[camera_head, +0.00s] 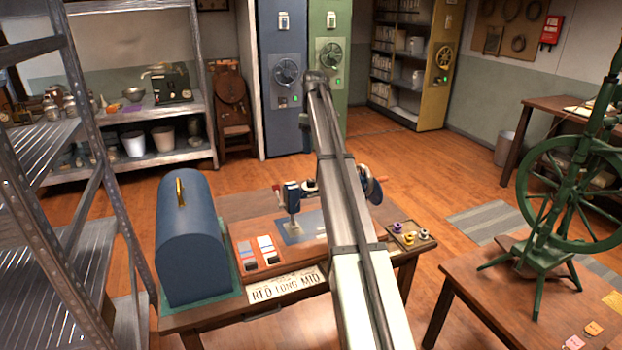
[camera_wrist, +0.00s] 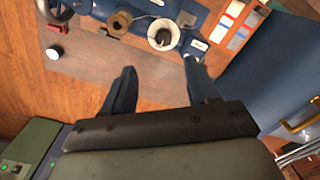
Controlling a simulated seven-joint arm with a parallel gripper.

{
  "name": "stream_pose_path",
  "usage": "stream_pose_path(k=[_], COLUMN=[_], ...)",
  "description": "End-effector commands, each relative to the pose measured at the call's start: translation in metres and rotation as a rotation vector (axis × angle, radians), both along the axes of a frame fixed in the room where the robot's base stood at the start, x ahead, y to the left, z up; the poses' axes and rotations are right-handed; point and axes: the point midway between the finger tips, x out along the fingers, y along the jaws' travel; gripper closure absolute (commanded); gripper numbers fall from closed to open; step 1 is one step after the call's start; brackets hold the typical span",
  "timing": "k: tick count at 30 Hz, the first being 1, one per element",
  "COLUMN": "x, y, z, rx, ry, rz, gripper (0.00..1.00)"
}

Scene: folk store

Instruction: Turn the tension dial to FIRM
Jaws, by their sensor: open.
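A blue sewing machine (camera_head: 291,195) stands on the wooden table, partly hidden behind my arm in the head view. The wrist view looks down on the machine (camera_wrist: 205,17). A pale round piece with a dark centre (camera_wrist: 163,34) and a brown round piece (camera_wrist: 118,23) sit on it. I cannot tell which is the tension dial, and no FIRM mark is readable. My gripper (camera_wrist: 158,80) is open and empty, its two dark fingers apart. The pale round piece shows just beyond the gap, nearer the right finger. My arm hides the gripper in the head view.
A blue domed cover (camera_head: 191,240) stands left of the machine. Colour swatch cards (camera_head: 258,252) and a lettered sign (camera_head: 287,287) lie near the front edge. A small spool tray (camera_head: 410,243) is at the right. A green spinning wheel (camera_head: 572,195) stands on another table.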

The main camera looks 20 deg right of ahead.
Motion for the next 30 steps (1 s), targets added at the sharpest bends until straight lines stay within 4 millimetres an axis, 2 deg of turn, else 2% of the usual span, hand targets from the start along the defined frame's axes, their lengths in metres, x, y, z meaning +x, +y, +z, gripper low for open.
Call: stream_pose_path(k=[4,8,22,30], x=[0.002,0.001,0.001,0.001], y=[0.008,0.008,0.008,0.008], z=[0.0,-0.014,-0.095,-0.126], rx=[0.003,0.004,0.003,0.003], ry=[0.006,0.007,0.007,0.005], rz=[0.017,0.016,0.015,0.015], gripper=[0.41,0.41,0.41,0.41])
